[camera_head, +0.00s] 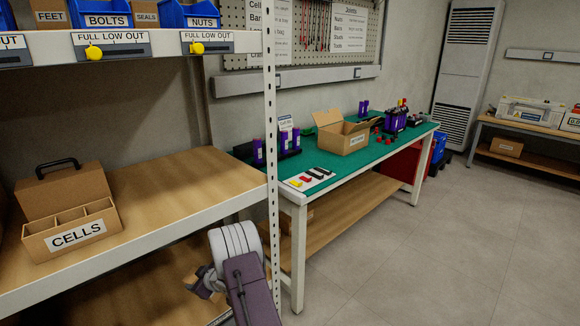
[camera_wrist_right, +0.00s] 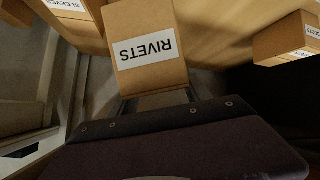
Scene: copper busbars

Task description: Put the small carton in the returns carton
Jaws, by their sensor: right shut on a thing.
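A small carton with a RIVETS label (camera_wrist_right: 152,72) fills the upper middle of the right wrist view, its label upside down. My right gripper (camera_wrist_right: 163,100) is shut on it. In the head view my right gripper (camera_head: 203,284) is low, in front of the lower shelf, and the carton there is mostly hidden behind my wrist. An open brown carton (camera_head: 352,140), likely the returns carton, stands on the green bench with its flaps up; its label is too small to read. My left gripper is not in view.
A SLEEVES carton (camera_wrist_right: 68,8) and another labelled carton (camera_wrist_right: 288,40) flank the held one. The shelf post (camera_head: 270,160) stands between my right arm and the green bench (camera_head: 385,150). The floor at right is clear.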

